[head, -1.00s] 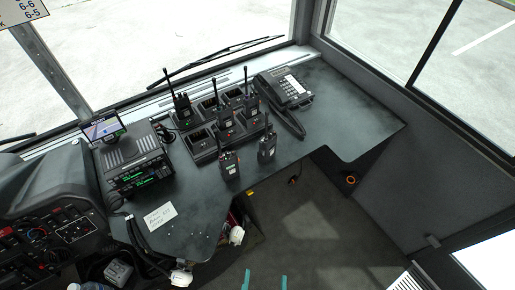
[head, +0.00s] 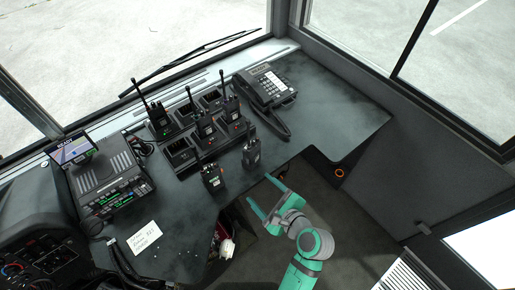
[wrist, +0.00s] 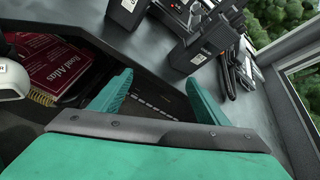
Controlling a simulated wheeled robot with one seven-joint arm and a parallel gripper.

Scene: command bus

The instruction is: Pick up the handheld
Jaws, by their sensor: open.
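Two black handheld radios stand near the desk's front edge in the head view: the left handheld (head: 212,178) and the right handheld (head: 251,154). Other handhelds sit in the charger (head: 181,153) behind: one at the left (head: 159,121), one in the middle (head: 204,126) and one at the right (head: 231,108). My gripper (head: 260,193) is open and empty, just in front of the desk edge, below and apart from the two front handhelds. In the wrist view, a dark handheld (wrist: 197,47) and one with a white label (wrist: 126,14) show beyond my open fingers.
A desk phone (head: 265,86) stands right of the charger. A radio unit (head: 107,175) and a paper note (head: 143,237) are at the left. A red road atlas (wrist: 60,65) lies low at the left in the wrist view. The desk's right part is clear.

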